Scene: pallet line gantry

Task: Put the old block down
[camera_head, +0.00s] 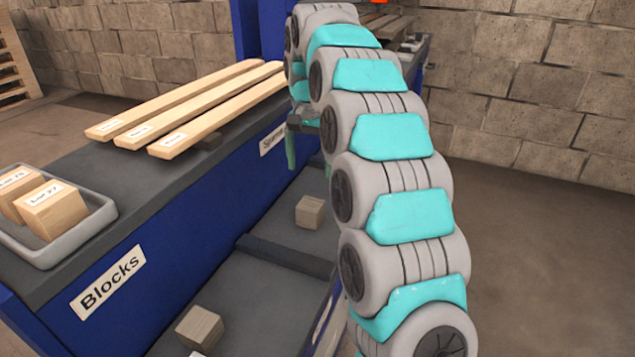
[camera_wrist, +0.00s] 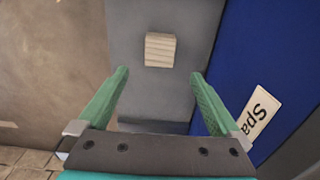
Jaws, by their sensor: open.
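A greyish, weathered wooden block (camera_head: 310,212) sits on the dark grey lower deck below the side labelled "Spacers" in part. What looks like the same block (camera_wrist: 160,50) lies in the wrist view just beyond my fingertips, on the grey surface. My gripper (camera_wrist: 160,75) is open, with its two green fingers apart and nothing between them. In the head view it is partly hidden behind my arm, above and near that block. A second greyish block (camera_head: 199,328) sits on the lower deck at the front.
A grey tray (camera_head: 82,235) with two labelled light blocks (camera_head: 52,209) stands on the bench above the "Blocks" label (camera_head: 108,282). Three long light boards (camera_head: 190,105) lie on the bench top. A blue bench side (camera_head: 190,240) borders the lower deck. Open floor lies to the right.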

